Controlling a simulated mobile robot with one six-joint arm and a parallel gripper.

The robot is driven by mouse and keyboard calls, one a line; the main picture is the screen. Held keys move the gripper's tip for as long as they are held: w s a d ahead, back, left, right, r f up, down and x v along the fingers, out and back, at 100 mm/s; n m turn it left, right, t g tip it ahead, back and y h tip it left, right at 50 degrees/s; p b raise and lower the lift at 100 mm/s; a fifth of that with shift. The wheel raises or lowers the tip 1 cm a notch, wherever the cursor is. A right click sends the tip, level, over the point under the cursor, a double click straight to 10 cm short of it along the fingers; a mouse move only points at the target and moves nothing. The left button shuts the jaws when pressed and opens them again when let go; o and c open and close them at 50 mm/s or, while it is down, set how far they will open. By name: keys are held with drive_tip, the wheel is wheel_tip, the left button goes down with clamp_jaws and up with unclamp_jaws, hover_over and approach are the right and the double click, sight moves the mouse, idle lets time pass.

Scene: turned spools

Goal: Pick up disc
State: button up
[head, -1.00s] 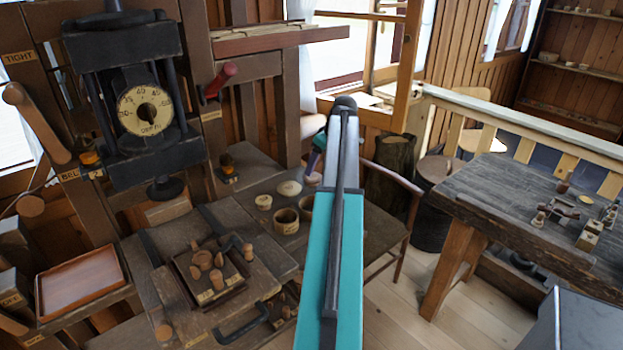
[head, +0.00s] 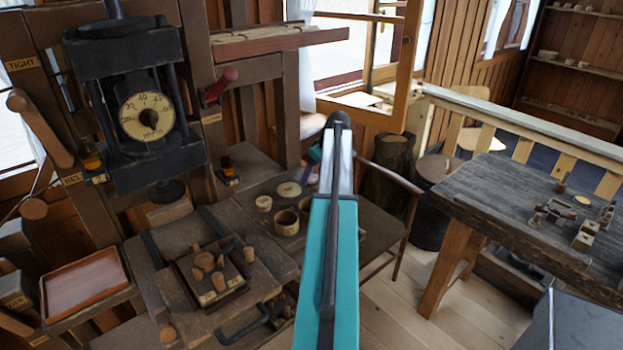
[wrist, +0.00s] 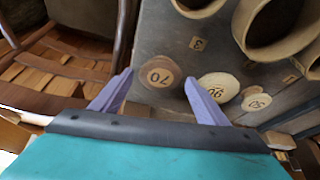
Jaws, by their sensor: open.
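In the wrist view a round wooden disc marked 70 (wrist: 160,72) lies flat on a dark grey surface, ahead of and between my fingertips. A paler disc marked 90 or 06 (wrist: 218,87) lies to its right, close by the right finger. A smaller disc marked 50 (wrist: 256,102) lies further right. My gripper (wrist: 160,95) is open, its two purple fingers apart with nothing held. In the head view two pale discs show on the bench, one at the back (head: 289,189) and one at the left (head: 264,203). My arm hides most of the gripper there.
Round wooden cups (head: 286,222) stand close to the discs; one also shows large in the wrist view (wrist: 238,30). A chair (head: 395,215) stands right of the bench. A tray of wooden pegs (head: 230,300) and a dial press (head: 145,115) are at left.

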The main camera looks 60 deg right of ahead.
sight(314, 180)
drive_tip(key=shift+f, duration=0.1)
idle(0.5)
drive_tip(key=c, duration=0.8)
drive_tip(key=shift+r, duration=0.2)
drive_tip(key=shift+r+b, duration=0.85)
drive_tip(key=shift+r, duration=0.6)
drive_tip(key=s+a+r+b, duration=0.1)
drive_tip(key=s+a+b, duration=0.3)
drive_tip(key=s, duration=1)
drive_tip(key=a, duration=0.3)
drive_tip(key=shift+s+r, duration=0.15)
drive_tip(key=shift+r, duration=0.2)
